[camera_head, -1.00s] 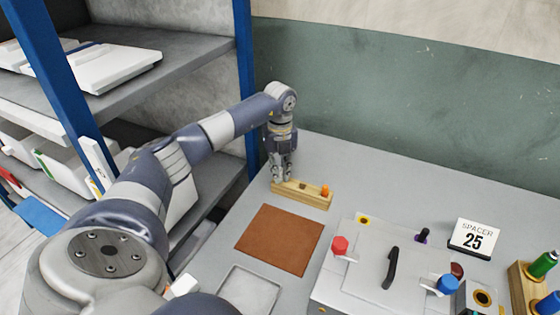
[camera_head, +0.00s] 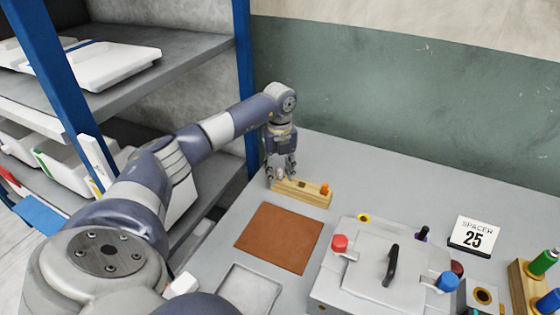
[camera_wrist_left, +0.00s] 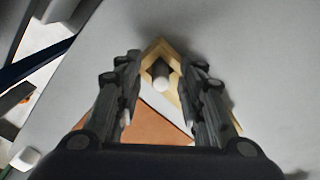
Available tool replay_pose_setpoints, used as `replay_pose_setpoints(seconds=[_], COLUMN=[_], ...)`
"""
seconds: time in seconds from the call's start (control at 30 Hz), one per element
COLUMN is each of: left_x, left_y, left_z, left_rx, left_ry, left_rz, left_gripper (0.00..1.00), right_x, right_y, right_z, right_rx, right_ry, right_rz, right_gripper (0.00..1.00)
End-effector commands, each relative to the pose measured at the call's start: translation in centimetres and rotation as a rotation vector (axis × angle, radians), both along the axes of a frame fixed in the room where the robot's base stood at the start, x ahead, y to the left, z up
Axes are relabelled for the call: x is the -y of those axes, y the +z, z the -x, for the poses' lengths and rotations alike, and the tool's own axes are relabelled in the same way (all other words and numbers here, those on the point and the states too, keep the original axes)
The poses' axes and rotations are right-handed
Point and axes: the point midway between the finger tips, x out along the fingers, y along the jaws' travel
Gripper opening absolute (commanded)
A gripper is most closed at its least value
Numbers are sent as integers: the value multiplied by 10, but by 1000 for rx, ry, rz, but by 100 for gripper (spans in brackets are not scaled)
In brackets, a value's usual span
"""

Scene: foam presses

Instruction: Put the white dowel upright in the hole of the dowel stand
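The wooden dowel stand (camera_head: 315,199) lies on the grey table near the far wall, with an orange peg (camera_head: 324,189) at its right end. The white dowel (camera_head: 281,173) stands at the stand's left end, between my left gripper's fingers. In the left wrist view the dowel's white round end (camera_wrist_left: 161,84) faces the camera, with the pale wood of the stand (camera_wrist_left: 172,52) around it. My left gripper (camera_head: 281,179) is open, pointing down, its fingers apart on both sides of the dowel; gaps show in the left wrist view (camera_wrist_left: 162,105). The dowel's base is hidden. My right gripper is not in view.
A brown mat (camera_head: 279,238) lies in front of the stand. A grey press fixture (camera_head: 365,285) with red and blue knobs, a "SPACER 25" sign (camera_head: 474,237) and a wooden rack (camera_head: 519,292) are to the right. Shelves (camera_head: 190,55) stand at left. The far table is clear.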

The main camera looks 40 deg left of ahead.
Motion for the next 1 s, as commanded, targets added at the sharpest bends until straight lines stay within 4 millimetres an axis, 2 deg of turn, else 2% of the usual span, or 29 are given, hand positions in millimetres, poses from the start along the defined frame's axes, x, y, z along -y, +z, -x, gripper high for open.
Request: replay_pose_setpoints(seconds=[0.17,0.4,0.6,0.8,1.0], left_x=[0,0,0,1,1], left_y=[17,69,104,119,121], left_z=[0,0,0,1,1], left_rx=[0,5,3,1,1], left_ry=[0,0,0,0,-1], left_rz=[-1,-1,-1,0,0], left_gripper=[36,36,36,36,36], right_x=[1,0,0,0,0], right_y=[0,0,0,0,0], right_z=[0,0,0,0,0], right_rx=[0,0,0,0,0], right_ry=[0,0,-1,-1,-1], right_rz=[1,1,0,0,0], right_gripper=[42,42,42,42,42])
